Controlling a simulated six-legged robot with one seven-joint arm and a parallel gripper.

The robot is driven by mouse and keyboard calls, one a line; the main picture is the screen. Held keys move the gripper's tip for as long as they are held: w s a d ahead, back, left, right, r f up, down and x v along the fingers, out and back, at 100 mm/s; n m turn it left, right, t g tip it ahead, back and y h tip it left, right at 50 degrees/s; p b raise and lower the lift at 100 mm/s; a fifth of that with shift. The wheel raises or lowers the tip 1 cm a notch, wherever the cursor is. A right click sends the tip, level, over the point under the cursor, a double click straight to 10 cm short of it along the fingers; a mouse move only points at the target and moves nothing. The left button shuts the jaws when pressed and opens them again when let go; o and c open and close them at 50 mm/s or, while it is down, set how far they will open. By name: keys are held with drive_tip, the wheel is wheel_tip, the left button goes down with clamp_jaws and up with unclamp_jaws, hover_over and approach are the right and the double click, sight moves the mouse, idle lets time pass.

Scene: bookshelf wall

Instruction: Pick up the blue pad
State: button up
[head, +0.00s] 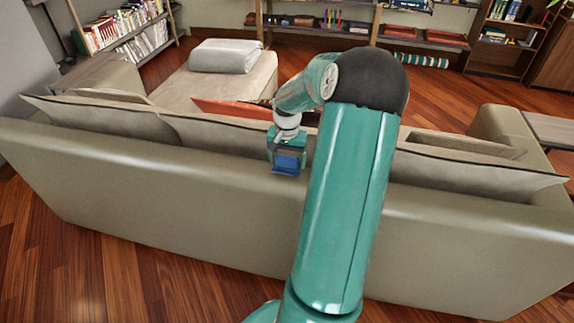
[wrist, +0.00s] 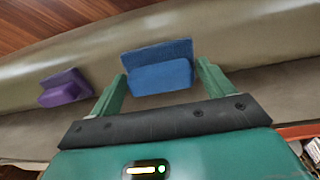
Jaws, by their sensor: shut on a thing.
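The blue pad (wrist: 158,67) is a blocky blue piece with a flat back plate and a thicker front part. In the wrist view it sits between the two green fingers of my gripper (wrist: 162,76), which is shut on it. In the head view my gripper (head: 288,148) points down over the top of the sofa back, with the blue pad (head: 288,163) at its lower end. I cannot tell whether the pad still touches the sofa.
A similar purple pad (wrist: 64,88) is on the sofa back, left of the blue one in the wrist view. The beige sofa (head: 170,215) spans the head view. A folded grey blanket (head: 225,56) lies on its far part. Bookshelves (head: 325,28) line the far wall.

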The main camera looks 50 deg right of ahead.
drive_tip(key=s+r, duration=0.1)
drive_tip(key=r, duration=0.1)
drive_tip(key=s+r, duration=0.1)
drive_tip(key=s, duration=0.1)
drive_tip(key=s+r, duration=0.1)
drive_tip(key=r, duration=0.1)
drive_tip(key=shift+s+a+r, duration=0.25)
drive_tip(key=shift+s+r, duration=0.05)
drive_tip(key=shift+s, duration=0.1)
drive_tip(key=s+a+r, duration=0.1)
drive_tip(key=s+r, duration=0.3)
drive_tip(key=s, duration=0.5)
drive_tip(key=o, duration=0.5)
drive_tip(key=shift+c, duration=0.2)
drive_tip(key=c, duration=0.4)
